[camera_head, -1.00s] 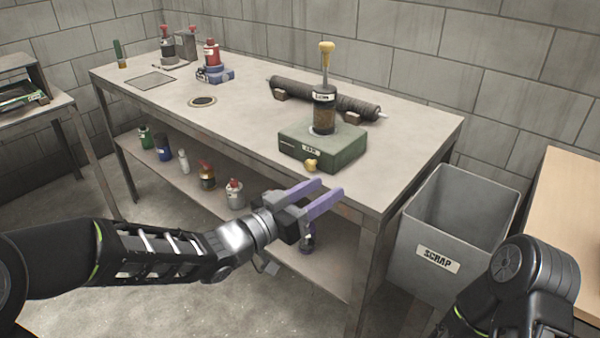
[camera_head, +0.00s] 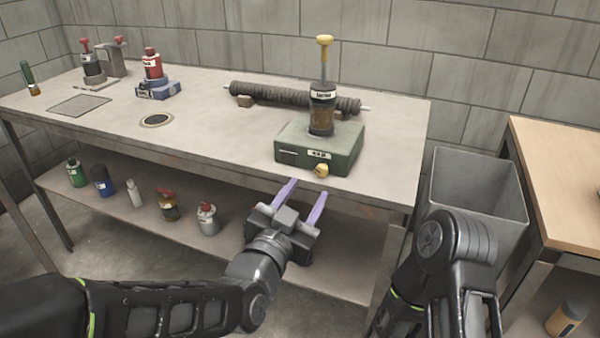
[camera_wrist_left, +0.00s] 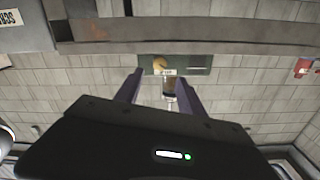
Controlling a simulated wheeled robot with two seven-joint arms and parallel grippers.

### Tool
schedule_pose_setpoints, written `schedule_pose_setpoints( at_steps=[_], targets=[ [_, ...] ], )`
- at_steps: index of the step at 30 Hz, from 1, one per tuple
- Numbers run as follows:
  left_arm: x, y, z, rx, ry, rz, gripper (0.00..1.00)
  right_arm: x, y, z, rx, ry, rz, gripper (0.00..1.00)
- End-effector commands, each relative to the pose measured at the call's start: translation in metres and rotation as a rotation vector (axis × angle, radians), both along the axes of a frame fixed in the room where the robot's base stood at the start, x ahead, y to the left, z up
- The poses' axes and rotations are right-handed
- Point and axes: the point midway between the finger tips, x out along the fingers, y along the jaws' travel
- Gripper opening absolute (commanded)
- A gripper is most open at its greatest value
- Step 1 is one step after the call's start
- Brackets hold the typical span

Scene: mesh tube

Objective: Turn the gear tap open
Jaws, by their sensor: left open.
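The yellow tap knob (camera_head: 322,171) sticks out low on the front of a green box (camera_head: 345,158) at the front edge of the workbench. A dark cylinder with a yellow-topped rod (camera_head: 323,105) stands on the box. My left gripper (camera_head: 307,188) is open and empty, its purple fingers pointing at the bench edge just below and in front of the knob, apart from it. In the left wrist view the knob (camera_wrist_left: 160,62) shows beyond and between the open fingers (camera_wrist_left: 159,77). My right arm (camera_head: 455,255) is at the lower right; its gripper is not visible.
A dark ribbed roller (camera_head: 290,97) lies behind the box. Red-topped items stand on the left of the workbench (camera_head: 215,125). A shelf below holds several bottles. A grey bin (camera_head: 480,185) and a wooden table (camera_head: 565,175) are on the right.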

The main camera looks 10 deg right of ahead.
Motion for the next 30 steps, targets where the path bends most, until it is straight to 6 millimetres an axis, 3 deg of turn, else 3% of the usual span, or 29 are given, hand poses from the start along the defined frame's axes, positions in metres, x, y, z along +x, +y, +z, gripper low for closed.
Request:
schedule_pose_setpoints(
  at_steps=[17, 30],
  targets=[
    [0.003, -0.001, -0.001, 0.069, -0.041, 0.005, 0.46, 0.0, 0.0, -0.001, 0.0, 0.0, -0.001, 0.71],
    [0.052, -0.031, -0.002, 0.069, -0.039, 0.005, 0.46, 0.002, -0.002, -0.008, -0.003, -0.003, -0.006, 0.71]
  ],
)
